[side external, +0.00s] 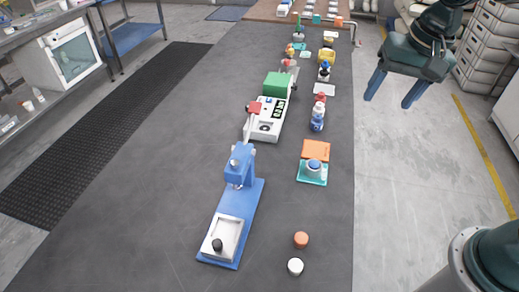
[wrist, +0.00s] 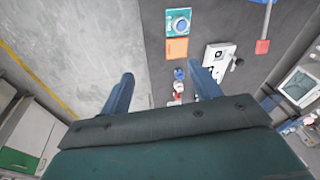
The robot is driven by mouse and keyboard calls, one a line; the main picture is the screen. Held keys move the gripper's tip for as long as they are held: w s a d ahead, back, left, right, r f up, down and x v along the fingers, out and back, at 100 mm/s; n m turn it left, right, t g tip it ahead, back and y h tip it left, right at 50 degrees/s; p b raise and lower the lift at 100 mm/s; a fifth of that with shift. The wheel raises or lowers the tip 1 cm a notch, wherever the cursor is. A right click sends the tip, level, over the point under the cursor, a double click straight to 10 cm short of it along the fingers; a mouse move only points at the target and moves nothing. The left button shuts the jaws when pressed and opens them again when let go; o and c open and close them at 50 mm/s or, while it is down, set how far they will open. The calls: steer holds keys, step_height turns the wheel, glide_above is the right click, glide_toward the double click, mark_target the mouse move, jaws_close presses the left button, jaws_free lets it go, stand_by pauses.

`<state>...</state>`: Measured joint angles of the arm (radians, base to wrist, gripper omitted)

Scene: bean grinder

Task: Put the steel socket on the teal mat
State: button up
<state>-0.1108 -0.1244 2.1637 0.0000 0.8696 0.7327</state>
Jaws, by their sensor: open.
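The teal mat (side external: 312,180) lies on the dark table against an orange square (side external: 316,149), and it shows at the top of the wrist view (wrist: 170,11). A round, pale-rimmed piece with a blue top (side external: 314,165) sits on the mat. I cannot tell whether this is the steel socket. A short cylinder with a white top (side external: 295,266) stands near the front of the table, also not clearly the socket. My gripper (side external: 392,93) is open and empty, raised to the right of the table's edge. Its spread fingers show in the wrist view (wrist: 160,84).
An orange-brown disc (side external: 301,240) is beside the white-topped cylinder. A blue lever stand (side external: 240,205) and a white-and-green machine (side external: 267,118) stand left of the mat. Bottles (side external: 317,116) and several small items stand farther back. The table left of the stand is clear.

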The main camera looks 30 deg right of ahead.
steer(key=s+d+r+n+t, duration=0.1)
steer(key=s+n, duration=0.2)
steer(key=s, duration=0.4)
steer(key=s+d+r+n+t, duration=0.1)
steer(key=s+d+n+t, duration=0.1)
steer(key=s+n, duration=0.2)
steer(key=shift+s+d+r, duration=0.3)
steer(key=shift+s+r, duration=0.05)
steer(key=shift+s, duration=1.25)
